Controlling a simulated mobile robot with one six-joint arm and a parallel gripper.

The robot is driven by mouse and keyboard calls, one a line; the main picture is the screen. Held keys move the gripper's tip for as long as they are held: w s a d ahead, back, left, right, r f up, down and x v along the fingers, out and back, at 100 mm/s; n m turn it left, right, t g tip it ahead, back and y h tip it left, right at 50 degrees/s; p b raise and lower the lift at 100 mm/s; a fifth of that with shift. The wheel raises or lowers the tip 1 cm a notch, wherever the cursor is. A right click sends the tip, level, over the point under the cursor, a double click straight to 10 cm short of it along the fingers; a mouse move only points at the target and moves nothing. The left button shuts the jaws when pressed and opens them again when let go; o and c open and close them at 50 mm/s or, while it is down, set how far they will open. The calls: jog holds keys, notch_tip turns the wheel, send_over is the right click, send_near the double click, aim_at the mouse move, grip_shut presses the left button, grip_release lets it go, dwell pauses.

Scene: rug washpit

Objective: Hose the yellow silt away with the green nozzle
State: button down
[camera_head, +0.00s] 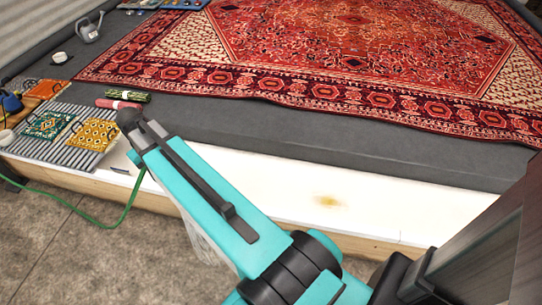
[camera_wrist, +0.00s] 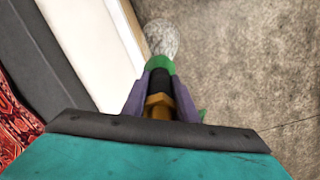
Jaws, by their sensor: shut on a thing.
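A small yellow silt patch (camera_head: 328,201) lies on the white strip (camera_head: 390,208) right of my arm in the head view. My gripper (camera_wrist: 161,88) is shut on the green nozzle (camera_wrist: 160,65), with its green tip pointing away from the wrist. A pale, see-through spray (camera_wrist: 162,38) shows beyond the tip, over the concrete floor beside the white strip. The spray also shows below my arm in the head view (camera_head: 203,243), left of the silt and apart from it. The gripper and nozzle are hidden behind my arm in the head view.
A green hose (camera_head: 95,222) runs across the wooden edge (camera_head: 75,190) and floor. A patterned red rug (camera_head: 330,60) lies on the dark grey bed (camera_head: 240,118). Small rug samples (camera_head: 92,133) lie on a striped mat at left. A watering can (camera_head: 88,27) stands behind.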

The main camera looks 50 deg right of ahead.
jog(key=s+d+f+m+g+h+b, duration=0.1)
jog(key=s+d+f+b, duration=0.15)
jog(key=d+f, duration=0.65)
jog(key=s+d+f+m+g+h+b, duration=0.15)
jog(key=d+b, duration=0.25)
jog(key=d, duration=1.1)
jog(key=s+d+f+m+g+b, duration=0.1)
jog(key=s+d+f, duration=0.3)
jog(key=d, duration=0.5)
jog(key=s+d+f+g+b, duration=0.2)
jog(key=s+d+f, duration=0.3)
jog(key=d, duration=0.4)
jog(key=shift+s+d+m+b, duration=0.25)
jog(key=shift+d+m+b, duration=0.1)
jog(key=shift+b, duration=0.35)
jog(key=shift+f+y, duration=0.25)
jog(key=shift+y, duration=0.1)
jog(key=shift+f+b, duration=2.15)
jog(key=shift+f, duration=0.55)
jog(key=s+d+b, duration=0.4)
jog(key=s+d, duration=0.1)
jog(key=s, duration=0.7)
jog(key=shift+d, duration=0.3)
